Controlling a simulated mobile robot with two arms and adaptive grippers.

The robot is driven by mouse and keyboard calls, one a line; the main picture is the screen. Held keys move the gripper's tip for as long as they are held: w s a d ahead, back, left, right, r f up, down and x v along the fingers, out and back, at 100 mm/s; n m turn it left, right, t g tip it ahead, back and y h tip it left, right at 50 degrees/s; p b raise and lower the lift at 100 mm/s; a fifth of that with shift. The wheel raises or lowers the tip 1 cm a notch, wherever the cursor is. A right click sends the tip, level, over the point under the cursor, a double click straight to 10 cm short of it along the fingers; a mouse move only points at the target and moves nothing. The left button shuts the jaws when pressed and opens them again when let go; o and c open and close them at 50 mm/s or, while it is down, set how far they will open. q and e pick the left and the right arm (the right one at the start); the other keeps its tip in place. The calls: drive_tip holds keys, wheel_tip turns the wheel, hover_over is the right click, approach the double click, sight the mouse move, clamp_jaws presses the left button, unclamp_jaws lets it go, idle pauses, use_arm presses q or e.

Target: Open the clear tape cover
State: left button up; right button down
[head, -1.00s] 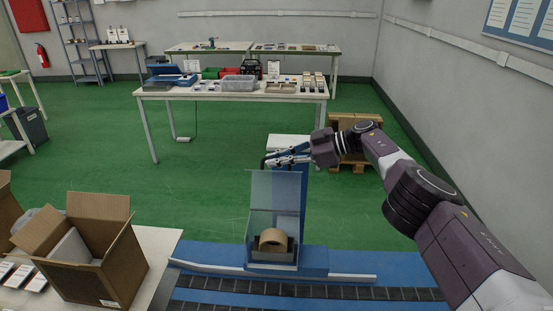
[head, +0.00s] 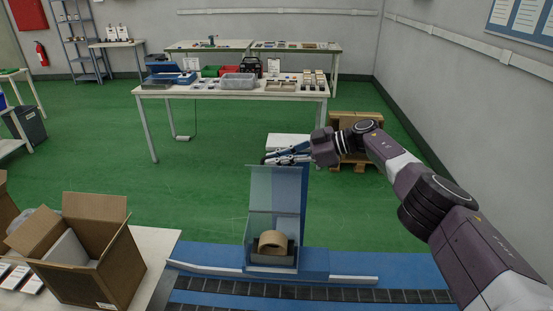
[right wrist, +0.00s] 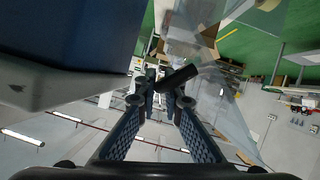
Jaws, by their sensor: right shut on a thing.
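The clear tape cover (head: 273,190) stands raised, nearly upright, above a tan tape roll (head: 272,242) in its dark holder on the blue conveyor frame. My right gripper (head: 270,160) is at the cover's top edge. In the right wrist view my right gripper (right wrist: 161,100) is shut on a short dark handle (right wrist: 178,78), and the clear sheet (right wrist: 220,100) shows just right of the fingers. The exact grip is hard to see in the head view. My left gripper is not in view.
An open cardboard box (head: 92,285) stands on the white table at the left. The dark roller conveyor (head: 330,295) runs along the front. A blue post (head: 304,200) rises just behind the cover. Green floor (head: 190,205) lies open beyond.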

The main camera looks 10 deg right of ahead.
drive_tip(key=c, duration=2)
unclamp_jaws()
drive_tip(key=shift+a, duration=0.1)
drive_tip(key=shift+c, duration=0.2)
drive_tip(key=v, duration=1.2)
drive_tip(key=shift+w, duration=0.1)
